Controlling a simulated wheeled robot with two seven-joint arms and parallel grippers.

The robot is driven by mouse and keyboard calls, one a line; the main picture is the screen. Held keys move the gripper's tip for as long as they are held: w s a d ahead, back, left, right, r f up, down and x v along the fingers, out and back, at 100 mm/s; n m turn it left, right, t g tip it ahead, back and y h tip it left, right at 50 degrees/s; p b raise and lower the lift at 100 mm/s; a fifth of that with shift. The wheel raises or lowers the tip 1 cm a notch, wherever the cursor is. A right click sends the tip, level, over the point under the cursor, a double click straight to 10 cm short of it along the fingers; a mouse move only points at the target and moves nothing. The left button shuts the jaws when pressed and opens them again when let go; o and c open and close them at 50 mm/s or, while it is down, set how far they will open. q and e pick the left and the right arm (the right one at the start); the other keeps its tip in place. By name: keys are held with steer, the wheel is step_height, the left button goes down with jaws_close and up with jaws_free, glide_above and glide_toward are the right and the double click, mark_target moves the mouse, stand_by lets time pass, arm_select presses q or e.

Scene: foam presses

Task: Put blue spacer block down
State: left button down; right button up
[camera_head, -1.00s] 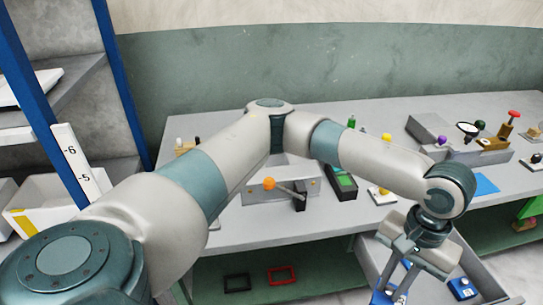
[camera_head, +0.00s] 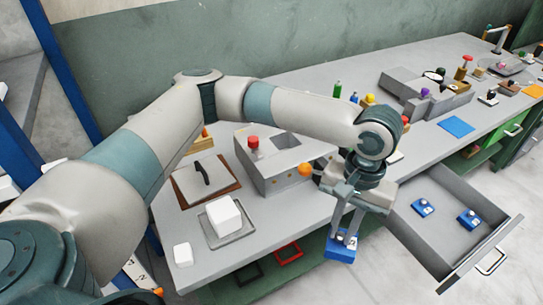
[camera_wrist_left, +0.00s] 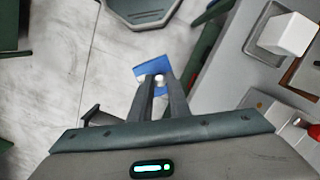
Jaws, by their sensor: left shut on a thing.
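My left gripper (camera_head: 345,232) is shut on a blue spacer block (camera_head: 341,248) and holds it in front of the table's front edge, left of the open drawer (camera_head: 447,205). In the left wrist view the blue block (camera_wrist_left: 147,71) shows between the fingertips (camera_wrist_left: 158,80), above the floor, partly hidden by the fingers. Two other blue blocks, one at the left (camera_head: 423,207) and one at the right (camera_head: 469,219), lie inside the drawer. My right gripper is not in view.
The grey table (camera_head: 300,215) holds a grey press with a red knob (camera_head: 253,143), a white block (camera_head: 224,217) on a plate and a board with a black handle (camera_head: 203,180). A blue mat (camera_head: 456,126) lies farther right. Red and black frames sit on the shelf below.

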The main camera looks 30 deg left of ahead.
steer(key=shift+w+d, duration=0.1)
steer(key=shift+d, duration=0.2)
